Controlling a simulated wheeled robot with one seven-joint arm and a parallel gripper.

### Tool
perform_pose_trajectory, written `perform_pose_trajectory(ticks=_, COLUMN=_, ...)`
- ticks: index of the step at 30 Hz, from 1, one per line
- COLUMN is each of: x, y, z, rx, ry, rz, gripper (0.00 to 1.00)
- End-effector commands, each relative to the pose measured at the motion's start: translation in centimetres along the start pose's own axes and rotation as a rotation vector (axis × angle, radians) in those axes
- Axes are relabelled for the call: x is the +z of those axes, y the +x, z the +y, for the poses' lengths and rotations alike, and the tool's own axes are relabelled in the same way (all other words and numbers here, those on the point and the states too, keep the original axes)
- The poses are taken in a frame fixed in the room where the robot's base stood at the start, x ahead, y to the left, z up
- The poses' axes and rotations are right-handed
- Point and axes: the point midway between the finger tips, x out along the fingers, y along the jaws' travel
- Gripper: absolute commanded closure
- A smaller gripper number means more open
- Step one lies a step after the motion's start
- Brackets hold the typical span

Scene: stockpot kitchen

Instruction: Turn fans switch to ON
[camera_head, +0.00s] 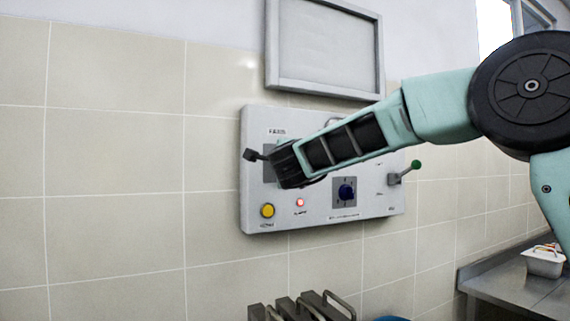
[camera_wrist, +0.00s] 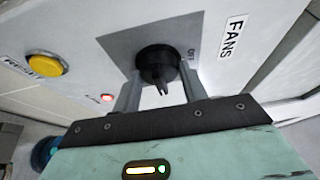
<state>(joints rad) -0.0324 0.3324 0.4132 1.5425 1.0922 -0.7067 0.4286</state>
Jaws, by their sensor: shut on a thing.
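The fans switch is a black round knob (camera_wrist: 157,62) with a pointer ridge on a grey plate (camera_wrist: 125,45), beside the FANS label (camera_wrist: 234,38) in the wrist view. A small OFF mark is partly visible near the knob. My gripper (camera_wrist: 158,76) has one finger on each side of the knob and is shut on it. In the head view my gripper (camera_head: 284,164) is against the upper left of the white control panel (camera_head: 318,222) and hides the knob.
A grey framed board (camera_head: 325,45) hangs above. A metal counter (camera_head: 510,290) stands at lower right.

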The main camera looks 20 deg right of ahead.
Motion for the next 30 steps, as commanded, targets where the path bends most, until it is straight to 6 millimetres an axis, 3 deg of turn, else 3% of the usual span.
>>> perform_pose_trajectory(ticks=16, x=-0.12, y=0.05, z=-0.08, rx=0.008, ry=0.023, rz=0.003, gripper=0.80)
perform_pose_trajectory(ticks=17, x=-0.12, y=0.04, z=-0.08, rx=0.008, ry=0.023, rz=0.003, gripper=0.52)
perform_pose_trajectory(ticks=18, x=-0.12, y=0.05, z=-0.07, rx=0.008, ry=0.023, rz=0.003, gripper=0.41)
perform_pose_trajectory(ticks=19, x=-0.11, y=0.04, z=-0.06, rx=0.008, ry=0.023, rz=0.002, gripper=0.35)
perform_pose_trajectory(ticks=30, x=-0.01, y=-0.52, z=0.02, rx=0.008, ry=0.022, rz=0.000, gripper=0.35)
